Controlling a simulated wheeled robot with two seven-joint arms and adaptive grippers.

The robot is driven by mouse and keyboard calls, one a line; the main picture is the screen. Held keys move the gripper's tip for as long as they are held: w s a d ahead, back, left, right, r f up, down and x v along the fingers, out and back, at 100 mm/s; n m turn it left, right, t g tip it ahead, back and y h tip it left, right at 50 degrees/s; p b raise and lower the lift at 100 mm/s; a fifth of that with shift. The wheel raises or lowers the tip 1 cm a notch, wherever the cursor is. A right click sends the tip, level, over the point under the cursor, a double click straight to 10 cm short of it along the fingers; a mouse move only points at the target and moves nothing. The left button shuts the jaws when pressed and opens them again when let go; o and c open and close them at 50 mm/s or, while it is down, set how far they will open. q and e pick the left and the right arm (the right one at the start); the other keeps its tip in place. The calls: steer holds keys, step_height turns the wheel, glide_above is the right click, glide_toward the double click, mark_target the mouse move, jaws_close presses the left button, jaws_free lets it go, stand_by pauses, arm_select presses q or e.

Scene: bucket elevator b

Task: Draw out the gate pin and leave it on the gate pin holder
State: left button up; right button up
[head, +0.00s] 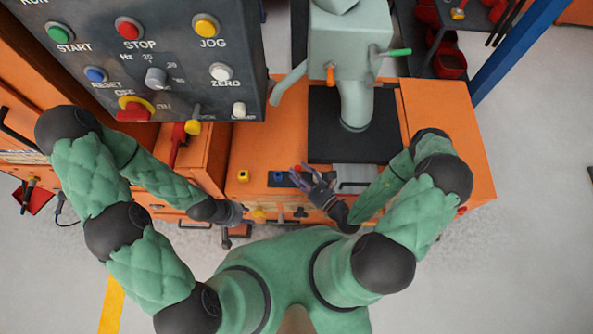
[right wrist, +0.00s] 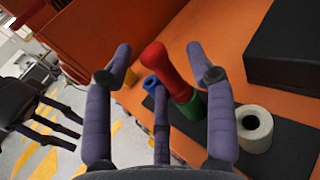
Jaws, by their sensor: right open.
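A red peg with a rounded knob (right wrist: 168,68) stands tilted in the picture in a green collar (right wrist: 192,106) in the right wrist view. The collar sits on a black strip (right wrist: 287,140), between a blue ring (right wrist: 151,83) and a white ring (right wrist: 254,128). The strip could be the pin holder; I cannot tell for certain. My right gripper (head: 306,176) is open, its fingers spread around the red peg without a visible grip. An orange handle (head: 331,75) and a green rod (head: 398,51) stick out of the grey spout. My left gripper (head: 229,213) is empty, with fingers apart in the right wrist view (right wrist: 50,125).
The grey spout (head: 355,105) stands on a black plate (head: 318,140) on the orange bench (head: 445,130). A control panel (head: 180,80) hangs at upper left. Red bins (head: 452,63) stand at upper right.

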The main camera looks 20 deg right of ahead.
mark_target(296, 169)
steer(key=shift+w+a, duration=0.35)
steer(key=shift+w, duration=0.2)
jaws_close()
steer(key=shift+r+p, duration=0.8)
stand_by(0.7)
steer(key=shift+s+a+r+p, duration=0.1)
steer(key=shift+r+p, duration=0.9)
steer(key=shift+r, duration=0.05)
steer(key=shift+r+p, duration=1.45)
steer(key=shift+r, duration=0.1)
